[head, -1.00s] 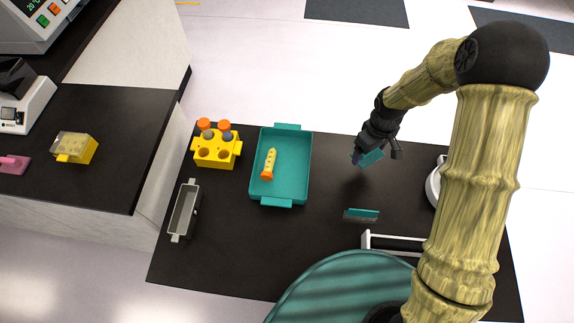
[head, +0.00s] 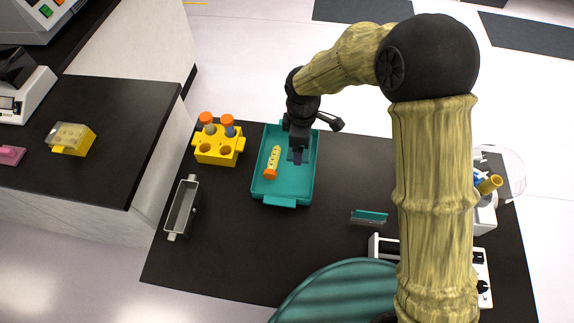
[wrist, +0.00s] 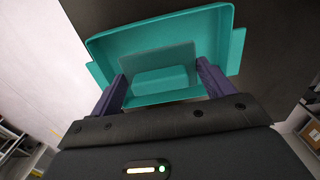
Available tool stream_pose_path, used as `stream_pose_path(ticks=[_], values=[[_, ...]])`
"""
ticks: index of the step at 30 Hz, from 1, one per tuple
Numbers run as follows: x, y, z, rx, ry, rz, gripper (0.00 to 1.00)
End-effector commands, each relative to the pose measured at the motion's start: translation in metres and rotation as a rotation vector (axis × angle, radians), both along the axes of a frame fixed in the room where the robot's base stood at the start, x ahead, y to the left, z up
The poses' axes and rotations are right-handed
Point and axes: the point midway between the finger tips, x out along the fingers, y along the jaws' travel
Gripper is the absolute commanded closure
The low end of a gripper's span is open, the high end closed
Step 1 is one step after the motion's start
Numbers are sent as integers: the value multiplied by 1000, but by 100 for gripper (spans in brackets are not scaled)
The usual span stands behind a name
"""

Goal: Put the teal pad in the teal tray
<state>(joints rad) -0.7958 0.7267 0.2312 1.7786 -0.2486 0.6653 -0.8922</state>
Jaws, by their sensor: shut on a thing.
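My gripper (head: 297,158) is over the right part of the tray. In the wrist view my gripper (wrist: 161,85) is shut on the teal pad (wrist: 160,81), which has a grey plate on it. The pad is between the purple fingers, with the teal tray (wrist: 165,25) behind it. I cannot tell whether the pad touches the tray floor. In the head view the pad is hard to make out against the tray.
A second teal-and-grey pad (head: 370,216) stands on the bench to the right. A yellow rack (head: 217,157) with orange-capped tubes and a grey trough (head: 182,208) are left of the tray. A white device (head: 484,220) is at the right. Bench between tray and second pad is clear.

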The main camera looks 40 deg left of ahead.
Motion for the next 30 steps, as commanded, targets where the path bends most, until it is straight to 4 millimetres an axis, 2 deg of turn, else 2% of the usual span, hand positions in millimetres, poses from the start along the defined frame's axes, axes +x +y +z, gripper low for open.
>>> stream_pose_path(ticks=[5, 8, 15, 18, 30], values=[[0, 0, -1, 0, 0, -2, 66], [0, 0, -8, 0, 1, -3, 66], [0, -1, -49, -2, 2, -2, 66], [0, 0, -60, 0, 1, -4, 66], [0, -1, -68, 0, 1, -4, 66]])
